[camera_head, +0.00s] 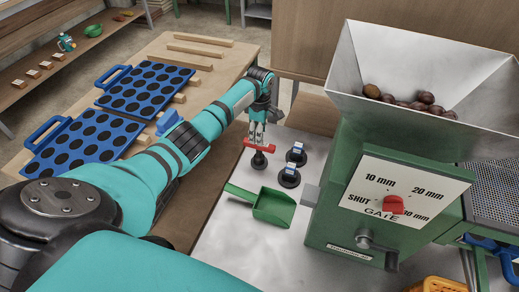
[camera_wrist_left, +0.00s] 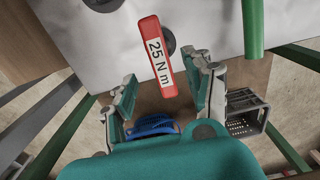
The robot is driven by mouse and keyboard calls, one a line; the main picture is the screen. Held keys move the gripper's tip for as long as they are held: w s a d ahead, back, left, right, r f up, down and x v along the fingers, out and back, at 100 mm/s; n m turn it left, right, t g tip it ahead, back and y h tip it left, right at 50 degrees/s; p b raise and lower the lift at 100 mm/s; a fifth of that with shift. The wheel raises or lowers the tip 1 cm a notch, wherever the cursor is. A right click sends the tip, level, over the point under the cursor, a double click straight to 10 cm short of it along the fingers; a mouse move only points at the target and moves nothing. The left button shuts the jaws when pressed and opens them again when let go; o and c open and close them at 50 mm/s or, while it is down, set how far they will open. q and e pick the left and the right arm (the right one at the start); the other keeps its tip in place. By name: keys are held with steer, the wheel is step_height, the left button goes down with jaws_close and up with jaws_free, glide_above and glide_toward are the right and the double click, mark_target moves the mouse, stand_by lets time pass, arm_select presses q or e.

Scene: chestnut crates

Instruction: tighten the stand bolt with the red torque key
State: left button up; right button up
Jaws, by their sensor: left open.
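The red torque key (camera_head: 262,148) has a bar handle and stands over a round black base on the grey bench. In the left wrist view, the red key (camera_wrist_left: 157,58), marked "25 N m", has its lower end between the fingertips. My left gripper (camera_head: 258,133) points down just above the key. Its fingers are open in the left wrist view (camera_wrist_left: 166,82), one on each side, with no clear contact. I cannot make out the stand bolt. My right gripper is out of view.
A green scoop (camera_head: 272,207) lies in front of the bases. A green machine (camera_head: 355,200) with a metal hopper (camera_head: 400,65) of chestnuts stands to the right. Blue perforated trays (camera_head: 145,88) lie on the wooden table at left. A dark crate (camera_wrist_left: 245,113) shows in the wrist view.

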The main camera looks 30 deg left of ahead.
mark_target(259, 152)
arm_select(q)
steer(key=shift+f, duration=0.75)
step_height(259, 152, down, 4)
steer(key=shift+a+f+b, duration=0.1)
steer(key=shift+f+b, duration=0.1)
steer(key=shift+b, duration=0.5)
steer(key=shift+f, duration=0.45)
steer(key=shift+c, duration=0.5)
steer(key=c, duration=0.9)
jaws_close()
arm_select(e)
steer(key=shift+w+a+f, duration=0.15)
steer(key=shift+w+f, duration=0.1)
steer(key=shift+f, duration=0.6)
